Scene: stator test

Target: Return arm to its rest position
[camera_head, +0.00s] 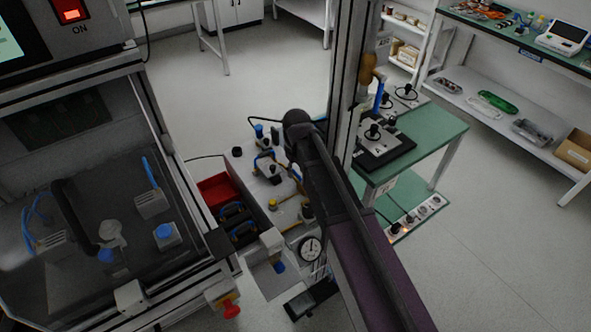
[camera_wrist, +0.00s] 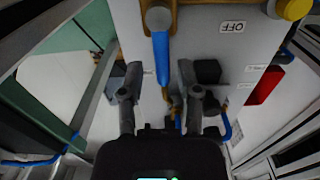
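My arm (camera_head: 345,220) reaches up from the bottom of the head view, and its dark rounded joint (camera_head: 298,122) is above the grey work unit. My gripper (camera_wrist: 160,80) shows in the wrist view with its two dark fingers spread apart. A blue handle (camera_wrist: 161,58) on a grey panel appears between the fingers, seemingly beyond them. I see nothing held. In the head view I cannot make out the gripper; the arm hides that area.
The grey work unit (camera_head: 245,165) carries valves, a gauge (camera_head: 309,249) and a red bin (camera_head: 217,190). A test cabinet (camera_head: 150,85) stands at left. A green table (camera_head: 425,135) and a vertical post (camera_head: 350,75) are at right. Open floor (camera_head: 490,230) lies at lower right.

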